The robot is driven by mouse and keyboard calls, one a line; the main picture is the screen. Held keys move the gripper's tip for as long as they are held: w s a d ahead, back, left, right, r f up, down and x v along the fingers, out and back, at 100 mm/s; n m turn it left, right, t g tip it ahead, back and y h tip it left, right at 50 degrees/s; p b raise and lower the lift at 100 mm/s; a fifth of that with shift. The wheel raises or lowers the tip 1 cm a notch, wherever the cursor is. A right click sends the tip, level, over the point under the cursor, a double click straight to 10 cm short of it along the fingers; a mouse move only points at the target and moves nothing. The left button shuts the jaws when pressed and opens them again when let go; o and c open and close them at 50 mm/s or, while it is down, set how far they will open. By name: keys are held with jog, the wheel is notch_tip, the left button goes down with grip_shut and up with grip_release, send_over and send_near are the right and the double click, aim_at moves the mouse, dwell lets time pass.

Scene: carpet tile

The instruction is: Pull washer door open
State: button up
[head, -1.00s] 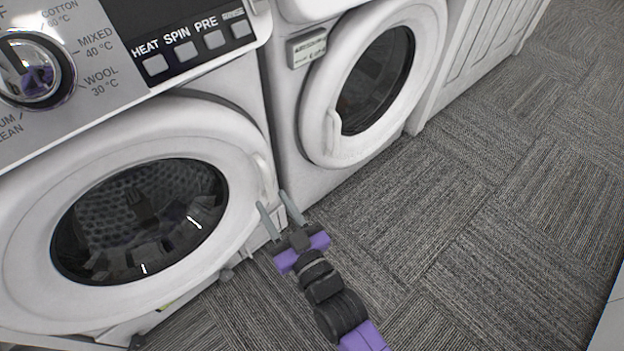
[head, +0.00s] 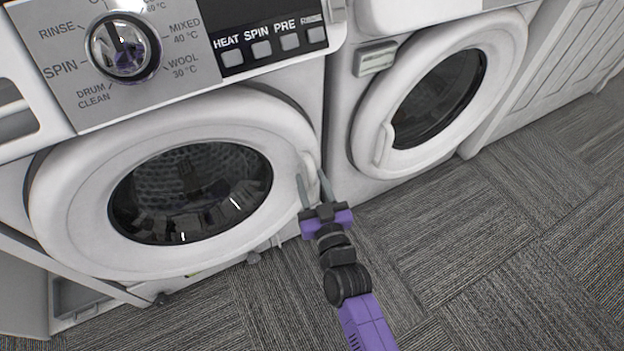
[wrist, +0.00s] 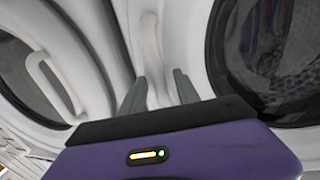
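The left washer's round white door (head: 75,195) is shut, with dark glass in its middle. Its handle (head: 310,168) is a pale strip on the right side of the rim. My gripper (head: 311,177) is open at that right edge, its two grey fingers apart and pointing at the handle. In the wrist view, the handle (wrist: 148,45) runs down toward the gap between the fingertips (wrist: 158,80), and the door's dark glass (wrist: 265,60) lies to the right. I cannot tell whether the fingers touch the handle.
A second washer door (head: 372,110), also shut, stands to the right; its handle (wrist: 52,85) shows at left in the wrist view. A white cabinet (head: 550,75) is beyond it. Carpet (head: 470,240) is clear in front. The control panel (head: 130,50) is above the left door.

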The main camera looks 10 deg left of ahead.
grip_shut()
dwell(1.4)
